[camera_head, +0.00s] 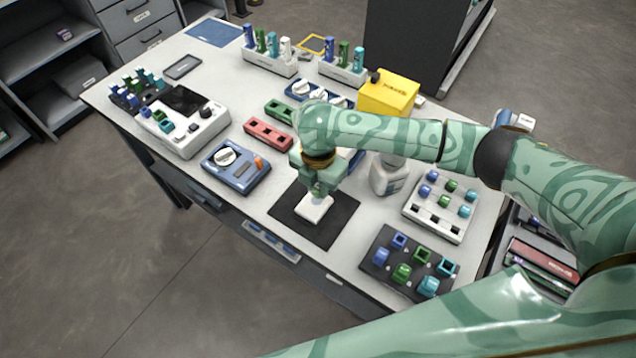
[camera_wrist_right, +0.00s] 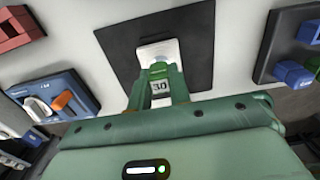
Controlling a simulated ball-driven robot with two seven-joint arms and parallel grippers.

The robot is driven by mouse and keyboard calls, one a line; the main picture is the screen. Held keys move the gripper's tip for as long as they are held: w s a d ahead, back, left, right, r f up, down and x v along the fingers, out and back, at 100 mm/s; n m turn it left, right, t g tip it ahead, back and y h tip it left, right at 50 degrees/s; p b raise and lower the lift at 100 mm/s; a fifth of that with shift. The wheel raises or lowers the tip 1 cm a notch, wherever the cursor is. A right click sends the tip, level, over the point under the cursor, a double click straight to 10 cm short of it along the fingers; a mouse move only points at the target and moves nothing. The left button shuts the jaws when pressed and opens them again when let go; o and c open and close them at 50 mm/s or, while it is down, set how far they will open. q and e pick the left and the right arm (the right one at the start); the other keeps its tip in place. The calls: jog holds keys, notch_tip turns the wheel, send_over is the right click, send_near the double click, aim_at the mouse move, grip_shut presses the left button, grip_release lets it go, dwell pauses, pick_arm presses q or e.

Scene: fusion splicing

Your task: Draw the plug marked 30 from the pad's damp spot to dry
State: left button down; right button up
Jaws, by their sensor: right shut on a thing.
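The plug marked 30 (camera_wrist_right: 160,87) shows in the right wrist view as a white label between the fingers of my right gripper (camera_wrist_right: 160,82). The gripper is shut on it. A small white pad (camera_wrist_right: 152,47) lies just beyond the fingertips, with a faint bluish patch near its middle. In the head view my right gripper (camera_head: 320,188) points down at the white pad (camera_head: 314,209). The fingers hide the plug there, and I cannot tell whether its tip touches the pad. My left gripper is not in view.
The pad lies on a black mat (camera_head: 340,222). A blue device (camera_head: 236,180) and a red block (camera_head: 268,134) stand to the left.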

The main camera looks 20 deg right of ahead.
jog(key=shift+f, duration=0.25)
dwell(0.8)
jog(key=shift+p, duration=0.45)
dwell(1.3)
jog(key=shift+s+a+p, duration=0.4)
jog(key=shift+a+p, duration=0.1)
jog(key=shift+p, duration=0.2)
jog(key=shift+s+a, duration=0.1)
jog(key=shift+s+a+p, duration=0.2)
jog(key=shift+a+p, duration=0.1)
jog(key=shift+p, duration=0.2)
jog(key=shift+s+a, duration=0.1)
jog(key=shift+a, duration=0.05)
jog(key=shift+s+a+p, duration=0.3)
jog(key=shift+a+p, duration=0.05)
jog(key=shift+p, duration=0.3)
